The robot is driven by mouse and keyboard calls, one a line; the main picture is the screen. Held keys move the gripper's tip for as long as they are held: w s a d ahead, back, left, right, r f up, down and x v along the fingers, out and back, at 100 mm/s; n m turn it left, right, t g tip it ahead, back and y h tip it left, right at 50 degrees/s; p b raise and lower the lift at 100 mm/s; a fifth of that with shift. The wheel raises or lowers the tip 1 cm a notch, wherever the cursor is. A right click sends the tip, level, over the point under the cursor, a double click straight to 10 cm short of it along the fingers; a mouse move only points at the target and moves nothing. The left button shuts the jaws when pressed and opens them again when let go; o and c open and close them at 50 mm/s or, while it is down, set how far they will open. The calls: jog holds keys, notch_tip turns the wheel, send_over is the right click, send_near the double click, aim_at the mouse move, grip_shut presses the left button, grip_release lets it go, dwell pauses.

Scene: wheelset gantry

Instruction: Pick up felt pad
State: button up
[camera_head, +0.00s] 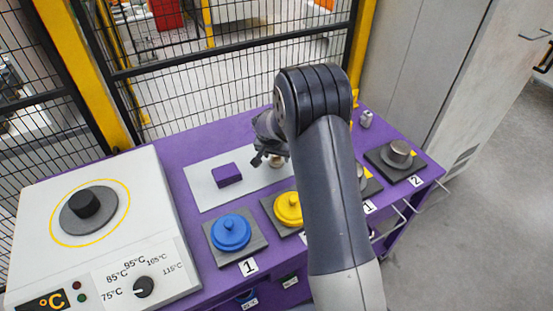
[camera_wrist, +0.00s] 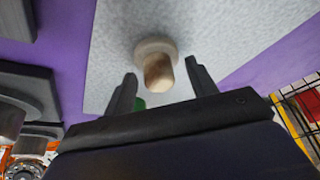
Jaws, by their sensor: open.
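A small round pale pad with a wooden knob, which looks like the felt pad (camera_wrist: 156,50), lies on the light grey mat (camera_wrist: 110,50). In the head view the pad (camera_head: 277,162) shows only partly, beside my gripper. My gripper (camera_wrist: 160,74) is open in the wrist view, with one finger on each side of the knob and nothing held. In the head view my gripper (camera_head: 265,153) is low over the mat, partly hidden by my arm. Whether the fingers touch the knob cannot be told.
A purple block (camera_head: 227,174) lies left of the pad on the mat. A blue lidded piece (camera_head: 230,232) and a yellow one (camera_head: 288,208) stand in front. A white heater box (camera_head: 150,240) is at left. A mesh fence (camera_head: 230,75) stands behind the purple table.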

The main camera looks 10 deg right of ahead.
jog(key=shift+c, duration=0.5)
jog(key=c, duration=0.6)
jog(key=shift+o, duration=0.2)
notch_tip(320, 180, up, 10)
jog(key=shift+r+b, duration=0.1)
jog(key=shift+b, duration=0.45)
jog(key=o, duration=0.5)
jog(key=c, duration=0.4)
